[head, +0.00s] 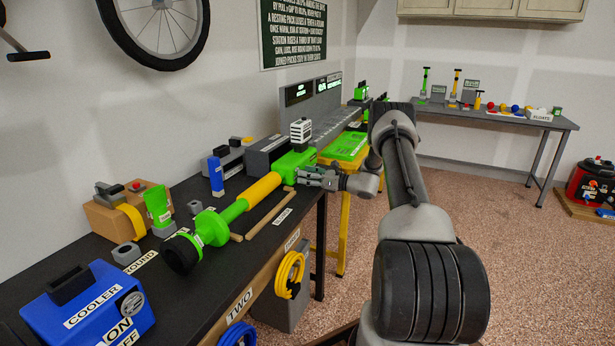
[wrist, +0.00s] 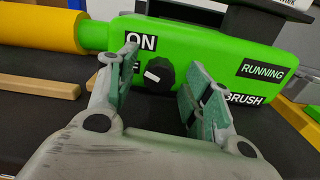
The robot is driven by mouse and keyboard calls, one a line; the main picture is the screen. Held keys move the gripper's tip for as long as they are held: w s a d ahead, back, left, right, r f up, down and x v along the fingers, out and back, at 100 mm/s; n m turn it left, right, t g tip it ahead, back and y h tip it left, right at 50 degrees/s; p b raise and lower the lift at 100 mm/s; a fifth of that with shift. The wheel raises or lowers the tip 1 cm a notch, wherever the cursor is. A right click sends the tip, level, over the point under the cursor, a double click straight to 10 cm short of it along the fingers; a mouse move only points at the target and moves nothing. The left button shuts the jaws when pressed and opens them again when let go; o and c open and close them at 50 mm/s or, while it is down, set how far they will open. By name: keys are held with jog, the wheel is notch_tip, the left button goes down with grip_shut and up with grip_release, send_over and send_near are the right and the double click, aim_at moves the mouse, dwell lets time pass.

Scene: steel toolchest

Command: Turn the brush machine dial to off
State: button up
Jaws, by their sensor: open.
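The brush machine (head: 292,164) is a long green and yellow tool lying on the dark bench in the head view. Its green housing (wrist: 210,50) fills the upper wrist view, with labels RUNNING and BRUSH at right. The dial (wrist: 159,75) is a small black knob with a white mark on its left side; its exact setting is hard to tell. An ON label (wrist: 141,42) is up and left of it. Below that, a label is mostly hidden by my left finger; only an F shows. My gripper (wrist: 162,62) is open, its fingers either side of the dial, apparently not touching it.
A wooden stick (wrist: 40,86) lies on the bench near the machine. A blue cooler box (head: 85,308) with its own ON/OFF dial stands at front left. Boxes and a blue block (head: 215,176) stand behind the machine.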

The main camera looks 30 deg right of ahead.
jog(key=shift+c, duration=0.4)
jog(key=c, duration=0.9)
jog(key=shift+n, duration=2.3)
jog(key=shift+c, duration=0.2)
jog(key=o, duration=1)
jog(key=v, duration=1.2)
